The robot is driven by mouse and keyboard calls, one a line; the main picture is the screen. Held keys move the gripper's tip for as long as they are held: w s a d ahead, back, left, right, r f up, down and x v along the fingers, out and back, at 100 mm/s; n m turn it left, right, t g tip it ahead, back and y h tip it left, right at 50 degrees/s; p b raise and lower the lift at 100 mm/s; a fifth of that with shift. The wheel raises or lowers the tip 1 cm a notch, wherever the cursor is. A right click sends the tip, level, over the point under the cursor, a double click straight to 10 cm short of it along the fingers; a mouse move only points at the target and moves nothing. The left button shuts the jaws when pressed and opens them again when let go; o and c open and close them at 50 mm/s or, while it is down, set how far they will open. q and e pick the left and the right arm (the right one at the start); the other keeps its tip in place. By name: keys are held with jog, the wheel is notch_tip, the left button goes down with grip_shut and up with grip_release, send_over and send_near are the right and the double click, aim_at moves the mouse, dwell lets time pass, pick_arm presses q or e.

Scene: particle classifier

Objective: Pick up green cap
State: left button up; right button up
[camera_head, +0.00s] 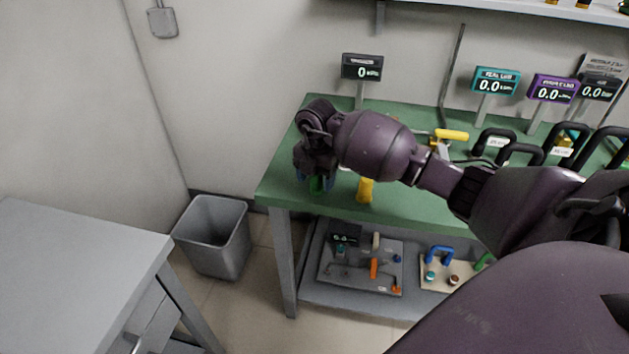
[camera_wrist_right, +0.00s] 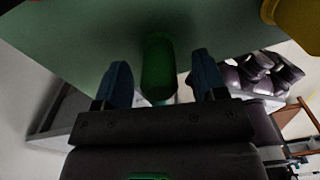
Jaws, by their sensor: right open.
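The green cap (camera_head: 316,184) is at the front left corner of the green table (camera_head: 408,207), just below my right gripper in the head view. In the right wrist view the green cap (camera_wrist_right: 158,70) is a dark green cylinder between the two blue fingers. My right gripper (camera_head: 315,183) is open, with its fingertips (camera_wrist_right: 160,78) on either side of the cap and a gap showing on both sides. Part of the cap is hidden by the gripper in the head view. My left gripper does not show.
A yellow object (camera_head: 365,190) stands close to the right of the gripper. Displays (camera_head: 362,68) and black handles (camera_head: 492,140) are farther back. Below is a shelf with boards of tools (camera_head: 362,264). A grey bin (camera_head: 213,237) stands on the floor at left.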

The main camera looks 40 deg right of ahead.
jog(key=shift+f, duration=0.3)
jog(key=shift+r, duration=0.1)
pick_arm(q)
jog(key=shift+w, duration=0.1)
pick_arm(e)
jog(key=c, duration=0.9)
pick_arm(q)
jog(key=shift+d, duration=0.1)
pick_arm(e)
jog(key=shift+c, duration=0.2)
notch_tip(320, 180, up, 7)
jog(key=shift+p, duration=0.75)
notch_tip(320, 180, up, 12)
jog(key=shift+r+p, duration=0.25)
jog(key=shift+p, duration=0.65)
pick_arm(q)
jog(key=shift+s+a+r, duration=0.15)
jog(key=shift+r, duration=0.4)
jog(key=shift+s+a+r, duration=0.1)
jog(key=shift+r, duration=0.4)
pick_arm(e)
jog(key=shift+r, duration=0.25)
